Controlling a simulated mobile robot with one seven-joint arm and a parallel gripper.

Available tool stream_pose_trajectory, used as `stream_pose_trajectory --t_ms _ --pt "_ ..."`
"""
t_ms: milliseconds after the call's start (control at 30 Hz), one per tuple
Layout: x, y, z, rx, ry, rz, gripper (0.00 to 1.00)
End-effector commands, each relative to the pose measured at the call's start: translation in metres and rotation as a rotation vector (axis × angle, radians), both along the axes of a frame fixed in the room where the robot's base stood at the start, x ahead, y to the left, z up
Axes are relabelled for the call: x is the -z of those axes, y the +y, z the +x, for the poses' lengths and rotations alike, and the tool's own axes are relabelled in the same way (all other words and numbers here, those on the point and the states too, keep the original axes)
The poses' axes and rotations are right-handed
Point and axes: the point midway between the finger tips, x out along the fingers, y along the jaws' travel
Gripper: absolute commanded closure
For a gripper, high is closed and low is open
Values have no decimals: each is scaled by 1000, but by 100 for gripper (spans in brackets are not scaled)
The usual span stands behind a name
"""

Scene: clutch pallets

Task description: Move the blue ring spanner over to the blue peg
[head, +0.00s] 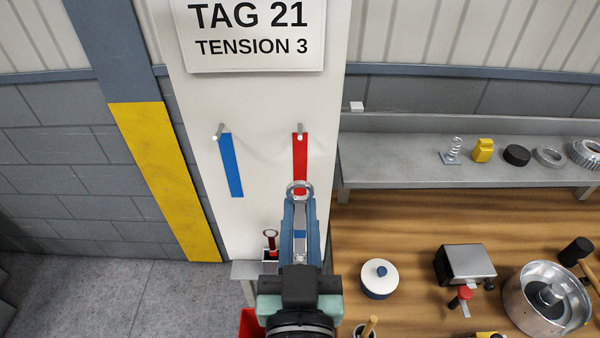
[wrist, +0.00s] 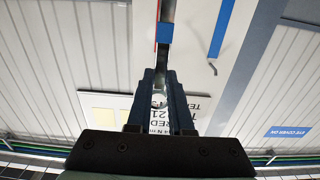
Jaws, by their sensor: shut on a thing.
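My gripper (head: 300,205) is shut on the blue ring spanner, a silver tool with a blue band (head: 299,234). The wrist view shows the blue band (wrist: 164,33) beyond the fingers. The blue peg (head: 218,132) is a short metal pin at the top of a blue strip (head: 231,165), up and left of the ring. The peg (wrist: 212,68) and its strip also show in the wrist view. The ring is apart from this peg.
Another peg (head: 299,128) tops the red strip (head: 300,152). A red-marked ring spanner (head: 271,243) stands in a holder at the panel's foot. A shelf (head: 400,172) with small parts and a wooden bench (head: 400,225) with a pot (head: 545,300) lie right. Space before the blue strip is clear.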

Motion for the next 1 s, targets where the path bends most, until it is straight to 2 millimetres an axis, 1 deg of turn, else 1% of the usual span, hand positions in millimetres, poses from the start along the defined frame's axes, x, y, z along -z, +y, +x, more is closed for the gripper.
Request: stream_pose_trajectory --t_ms 33,200,433,600,1000 --pt "-5 1 -8 -3 8 2 100" --pt "-5 0 -29 -1 5 1 100" --pt "-1 1 -49 -2 2 1 100" --pt "-2 0 -56 0 -2 0 100" --pt "-13 0 -57 0 -2 0 100"
